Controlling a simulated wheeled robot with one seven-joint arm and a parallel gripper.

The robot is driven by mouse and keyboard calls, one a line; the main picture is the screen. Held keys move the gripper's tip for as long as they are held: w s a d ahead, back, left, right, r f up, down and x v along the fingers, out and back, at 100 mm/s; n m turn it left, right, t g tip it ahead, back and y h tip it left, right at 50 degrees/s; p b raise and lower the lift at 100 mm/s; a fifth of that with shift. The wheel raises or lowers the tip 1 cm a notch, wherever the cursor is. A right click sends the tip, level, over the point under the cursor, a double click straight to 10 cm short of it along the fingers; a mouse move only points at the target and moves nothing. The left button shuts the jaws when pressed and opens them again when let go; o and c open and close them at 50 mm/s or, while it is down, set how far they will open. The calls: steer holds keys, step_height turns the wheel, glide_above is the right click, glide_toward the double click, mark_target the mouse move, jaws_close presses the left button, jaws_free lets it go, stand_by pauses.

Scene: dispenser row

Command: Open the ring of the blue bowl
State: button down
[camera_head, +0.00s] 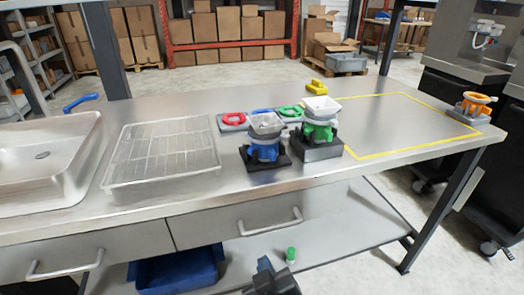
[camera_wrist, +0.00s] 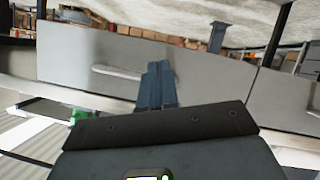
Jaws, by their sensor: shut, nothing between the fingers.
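The blue bowl (camera_head: 265,148) is a blue-bodied unit with a grey, see-through top on a dark square base. It stands upright near the counter's front edge, in the middle of the head view. Its ring is too small to make out clearly, and I cannot tell its state. My gripper (camera_wrist: 158,70) is shut and empty in the wrist view, in front of the drawer fronts. In the head view my dark gripper (camera_head: 266,265) shows at the bottom, lower than the counter top and on the near side of the blue bowl. The blue bowl is not visible in the wrist view.
A green unit with a white top (camera_head: 320,130) stands close right of the blue bowl. A tray (camera_head: 232,127) with coloured rings lies behind. A wire rack (camera_head: 160,152) is left. Drawer handles (camera_head: 270,222) project below; a green-capped item (camera_head: 291,256) is lower.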

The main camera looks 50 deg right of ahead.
steer(key=w+d+r+m+g+h+p, duration=0.2)
steer(key=w+r+m+h, duration=0.3)
steer(key=r, duration=0.4)
steer(key=m+g+h, duration=0.4)
steer(key=m+g, duration=0.1)
steer(key=m, duration=0.2)
glide_toward(286, 140)
steer(key=d+p, duration=0.2)
steer(key=d, duration=0.1)
steer(key=w+d+p, duration=0.1)
steer(key=d+p, duration=0.1)
steer(key=d, duration=0.1)
steer(key=shift+w+d, duration=0.25)
steer(key=shift+d, duration=0.1)
steer(key=shift+d, duration=0.1)
steer(key=shift+d+f+b, duration=0.25)
steer(key=shift+d+b, duration=0.2)
steer(key=shift+b, duration=0.45)
steer(key=shift+d+t+b, duration=0.2)
steer(key=shift+t+b, duration=0.15)
steer(key=shift+t, duration=0.05)
steer(key=shift+s+d+r+n+t, duration=0.15)
steer(key=shift+r+n+t, duration=0.1)
steer(key=shift+n+t, duration=0.25)
